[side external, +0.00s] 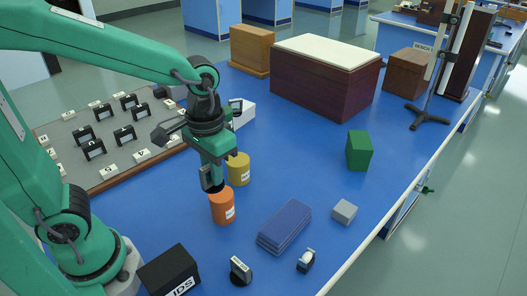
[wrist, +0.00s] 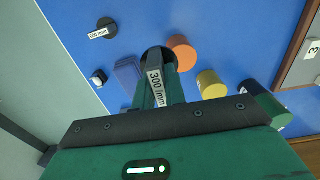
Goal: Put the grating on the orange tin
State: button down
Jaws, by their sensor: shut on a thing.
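My gripper (wrist: 160,95) is shut on a grating, a dark upright piece with a round black base and a white label (wrist: 155,86) reading 300 /mm. In the side view my gripper (side external: 212,178) points down above the orange tin (side external: 223,210), with the grating partly hidden between the jaws. The grating's base (wrist: 152,55) overlaps the left edge of the orange tin (wrist: 184,54) in the wrist view. I cannot tell whether the base touches the tin's top. The tin stands upright on the blue bench.
A yellow tin (side external: 239,170) stands just behind the orange one. Another labelled grating (side external: 240,270) and a black box (side external: 168,272) are at the front. Blue books (side external: 285,226) and a grey block (side external: 344,211) lie right. A board (side external: 75,135) with several black holders is left.

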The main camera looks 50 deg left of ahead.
jog(key=s+d+r, duration=0.3)
jog(key=d, duration=0.2)
jog(key=shift+d, duration=0.15)
send_over(222, 193)
notch_tip(222, 193, down, 7)
jog(key=shift+f, duration=2.05)
jog(key=shift+f, duration=0.15)
jog(key=c, duration=1.5)
grip_release()
jog(key=shift+o, duration=0.2)
jog(key=shift+r, duration=0.2)
notch_tip(222, 193, up, 12)
